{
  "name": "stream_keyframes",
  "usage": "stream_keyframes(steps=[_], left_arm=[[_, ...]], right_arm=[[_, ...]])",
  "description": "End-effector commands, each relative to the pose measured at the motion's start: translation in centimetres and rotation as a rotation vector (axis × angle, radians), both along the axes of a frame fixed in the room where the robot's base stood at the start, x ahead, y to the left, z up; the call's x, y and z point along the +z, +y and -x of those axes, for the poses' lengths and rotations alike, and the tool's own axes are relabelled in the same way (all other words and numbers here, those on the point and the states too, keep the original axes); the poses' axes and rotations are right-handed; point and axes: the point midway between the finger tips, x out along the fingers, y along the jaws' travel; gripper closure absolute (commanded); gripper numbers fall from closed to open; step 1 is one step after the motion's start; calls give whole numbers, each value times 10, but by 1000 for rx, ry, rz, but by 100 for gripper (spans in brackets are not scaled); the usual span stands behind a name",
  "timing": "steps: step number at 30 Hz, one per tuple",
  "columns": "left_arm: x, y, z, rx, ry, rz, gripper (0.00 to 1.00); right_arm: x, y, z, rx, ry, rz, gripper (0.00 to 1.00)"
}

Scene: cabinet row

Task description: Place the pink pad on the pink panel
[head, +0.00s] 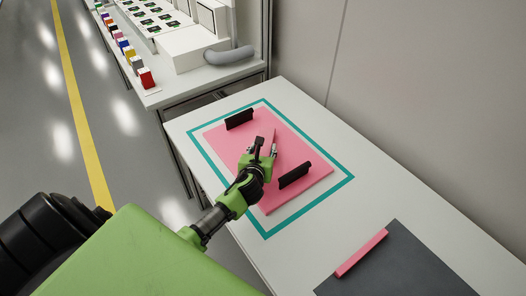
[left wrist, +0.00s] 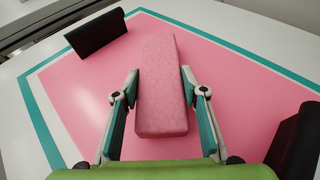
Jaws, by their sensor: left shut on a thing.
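The pink panel (head: 222,145) lies flat on the white table inside a teal outline; it fills much of the left wrist view (left wrist: 95,85). My left gripper (head: 266,147) is over the panel, between two black upright blocks. In the left wrist view, its fingers (left wrist: 160,78) are shut on the sides of the pink pad (left wrist: 162,112), a long mottled pink block pointing away from the wrist. In the head view the pad is mostly hidden by the gripper. I cannot tell whether the pad touches the panel. My right gripper is not in view.
Black blocks stand on the panel at its far left (head: 240,119) and near right (head: 294,175). A dark grey panel (head: 405,268) with a pink bar (head: 361,253) along its edge lies nearer. A second bench (head: 205,75) with colored boxes stands behind. A wall bounds the right.

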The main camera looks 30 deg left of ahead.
Motion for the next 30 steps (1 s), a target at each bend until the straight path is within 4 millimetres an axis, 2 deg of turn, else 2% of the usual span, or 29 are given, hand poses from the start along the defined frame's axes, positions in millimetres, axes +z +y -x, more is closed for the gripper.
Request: stream_keyframes(steps=[2, 13, 14, 15, 16, 27, 30], left_arm=[[-7, 0, 0, 0, -1, 0, 75], [-10, 0, 0, -1, -1, -2, 75], [-10, 0, 0, 0, -1, -2, 55], [-9, 0, 0, 0, -1, -2, 45], [-9, 0, 0, 0, -1, -2, 44], [-5, 0, 0, 0, -2, 0, 44], [-4, -3, 7, -2, 0, -2, 44]], right_arm=[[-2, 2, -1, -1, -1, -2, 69], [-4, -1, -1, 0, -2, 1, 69], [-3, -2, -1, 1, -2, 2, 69], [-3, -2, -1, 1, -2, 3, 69], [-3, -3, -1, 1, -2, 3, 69], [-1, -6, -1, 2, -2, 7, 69], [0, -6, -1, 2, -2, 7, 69]])
